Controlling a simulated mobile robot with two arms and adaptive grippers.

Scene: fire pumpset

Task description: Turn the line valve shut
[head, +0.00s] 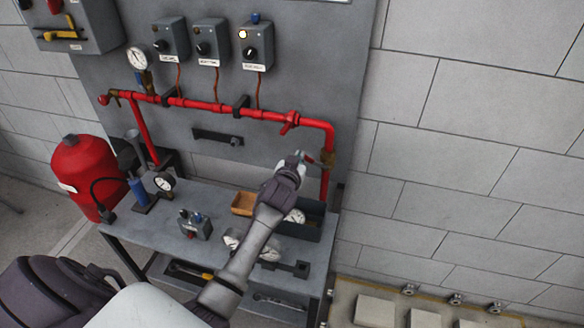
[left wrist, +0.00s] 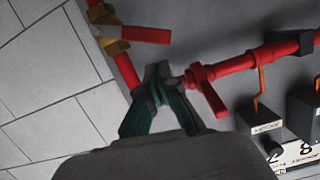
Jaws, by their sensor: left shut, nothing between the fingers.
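Two red-handled valves sit on the red pipe (head: 220,108); I cannot tell which is named the line valve. One has a red handle (head: 290,121) set across the horizontal run; it also shows in the left wrist view (left wrist: 207,91). The other has a brass body (head: 328,159) on the vertical drop. Its red lever (left wrist: 146,34) sticks out across that pipe. My left gripper (head: 301,158) is shut and empty, its fingertips (left wrist: 158,74) close to the brass valve's lever in the head view. Contact cannot be told. My right gripper is out of view.
Below is a grey bench (head: 160,232) with gauges, a wooden box (head: 243,204) and a dark tray (head: 308,230). Control boxes (head: 257,45) hang above the pipe. A red tank (head: 84,172) stands at left. The wall on the right is bare.

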